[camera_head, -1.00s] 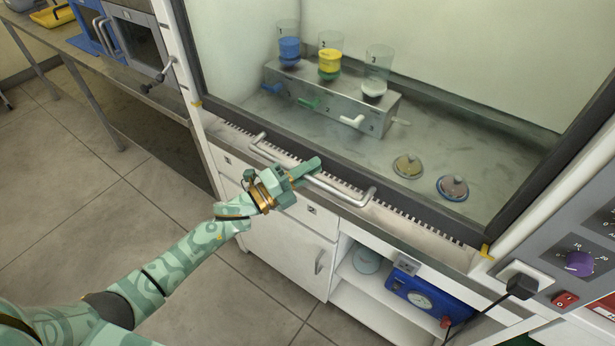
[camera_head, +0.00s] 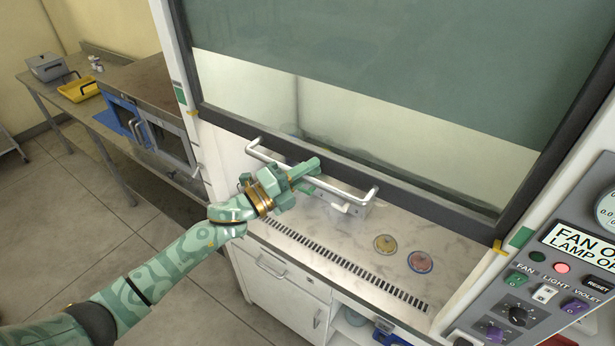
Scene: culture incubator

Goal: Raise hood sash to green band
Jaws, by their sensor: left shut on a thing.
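The hood sash (camera_head: 420,190) is part-way up, its dark bottom rail above the worktop with an open gap beneath. Its silver bar handle (camera_head: 350,196) runs along the rail. My left gripper (camera_head: 304,172) is shut on the handle near its middle. A green band (camera_head: 181,96) is on the left frame post and another green band (camera_head: 520,237) is on the right post. The yellow tab (camera_head: 193,113) at the sash's left end looks slightly below the left band. The right yellow tab (camera_head: 497,246) sits close beside the right band, slightly lower. My right gripper is out of view.
Two round lids, one tan (camera_head: 385,244) and one blue-rimmed (camera_head: 420,262), lie on the hood worktop (camera_head: 320,232). The rack behind is mostly hidden by the sash and arm. A control panel (camera_head: 530,300) stands at right, a side bench (camera_head: 135,78) at left.

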